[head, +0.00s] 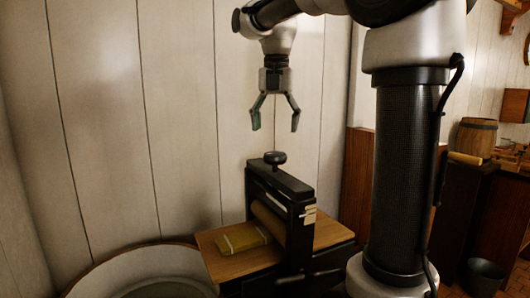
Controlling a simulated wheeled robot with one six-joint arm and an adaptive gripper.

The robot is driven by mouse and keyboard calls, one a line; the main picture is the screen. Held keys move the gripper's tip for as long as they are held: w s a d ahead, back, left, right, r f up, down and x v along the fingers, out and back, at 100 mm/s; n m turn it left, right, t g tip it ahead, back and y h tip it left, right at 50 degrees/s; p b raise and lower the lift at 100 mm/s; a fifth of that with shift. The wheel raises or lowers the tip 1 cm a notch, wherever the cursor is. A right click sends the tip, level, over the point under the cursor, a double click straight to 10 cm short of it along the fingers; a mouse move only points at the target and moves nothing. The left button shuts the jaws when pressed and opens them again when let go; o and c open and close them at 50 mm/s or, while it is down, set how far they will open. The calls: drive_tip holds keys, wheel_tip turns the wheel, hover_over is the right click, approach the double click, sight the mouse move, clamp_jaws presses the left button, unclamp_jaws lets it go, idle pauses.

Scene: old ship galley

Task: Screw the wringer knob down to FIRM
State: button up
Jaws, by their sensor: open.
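The wringer (283,205) is a black frame with a tan roller (268,219), standing on a wooden board. Its black wringer knob (275,157) sits on a short stem at the top of the frame. Pale label tags (309,214) are on the frame's right side; their writing is too small to read. My gripper (275,126) points straight down above the knob, apart from it. Its two fingers are spread and nothing is between them.
A folded yellow-green cloth (243,237) lies on the board (212,257) left of the roller. A large round tub (95,283) stands at the lower left. A pale plank wall (180,110) is behind. A barrel (475,137) and a bucket (486,275) are at the right.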

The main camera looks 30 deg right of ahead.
sight(275, 153)
wheel_tip(275, 153, down, 8)
drive_tip(key=shift+w+r, duration=0.1)
drive_tip(key=shift+r, duration=0.1)
drive_tip(key=c, duration=1)
